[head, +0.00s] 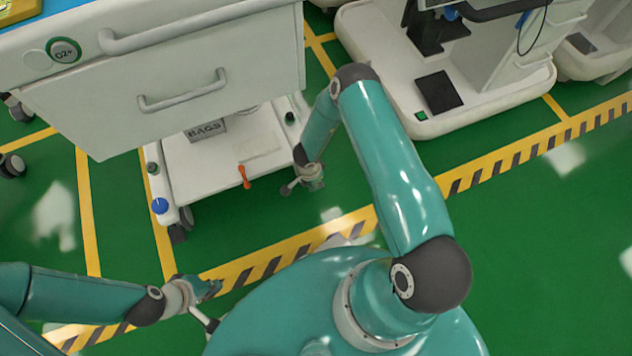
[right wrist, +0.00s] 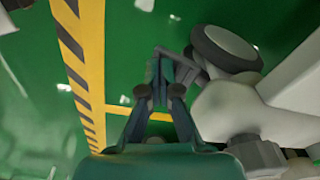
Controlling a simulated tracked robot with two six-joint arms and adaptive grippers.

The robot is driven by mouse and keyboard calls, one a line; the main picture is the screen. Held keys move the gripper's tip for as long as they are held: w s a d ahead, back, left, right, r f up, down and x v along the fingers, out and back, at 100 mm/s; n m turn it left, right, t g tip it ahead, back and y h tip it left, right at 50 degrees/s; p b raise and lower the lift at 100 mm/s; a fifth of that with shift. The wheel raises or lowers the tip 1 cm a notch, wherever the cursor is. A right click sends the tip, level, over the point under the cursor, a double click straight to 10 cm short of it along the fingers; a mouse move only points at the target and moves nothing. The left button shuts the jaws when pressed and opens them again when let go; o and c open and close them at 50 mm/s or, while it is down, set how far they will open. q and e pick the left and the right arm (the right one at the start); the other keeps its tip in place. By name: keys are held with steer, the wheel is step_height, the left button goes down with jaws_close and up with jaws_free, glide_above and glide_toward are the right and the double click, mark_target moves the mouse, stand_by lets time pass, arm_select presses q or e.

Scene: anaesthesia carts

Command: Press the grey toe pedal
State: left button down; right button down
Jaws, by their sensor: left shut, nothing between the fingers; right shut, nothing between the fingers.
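In the right wrist view a thin grey bar (right wrist: 178,60), likely the grey toe pedal, juts from beside a caster wheel (right wrist: 227,48) of the cart. My right gripper (right wrist: 158,65) is shut and empty, with its fingertips close to the bar's outer end. I cannot tell if they touch. In the head view my right gripper (head: 314,184) is low at the front right corner of the cart base (head: 205,175); the arm hides the pedal there. My left gripper (head: 212,288) is shut and empty at the lower left, away from the cart.
An orange lever (head: 243,176) stands at the middle of the base's front edge, left of my right gripper. A drawer (head: 180,95) overhangs the base. Another white cart base (head: 435,95) stands right. Striped floor nearby is clear.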

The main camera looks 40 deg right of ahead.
steer(key=shift+s+a+r, duration=0.1)
steer(key=shift+a+r, duration=0.15)
steer(key=shift+a, duration=0.35)
steer(key=shift+a+r, duration=0.2)
steer(key=shift+a, duration=0.35)
step_height(320, 180, up, 12)
steer(key=a, duration=0.1)
steer(key=shift+a+f, duration=0.1)
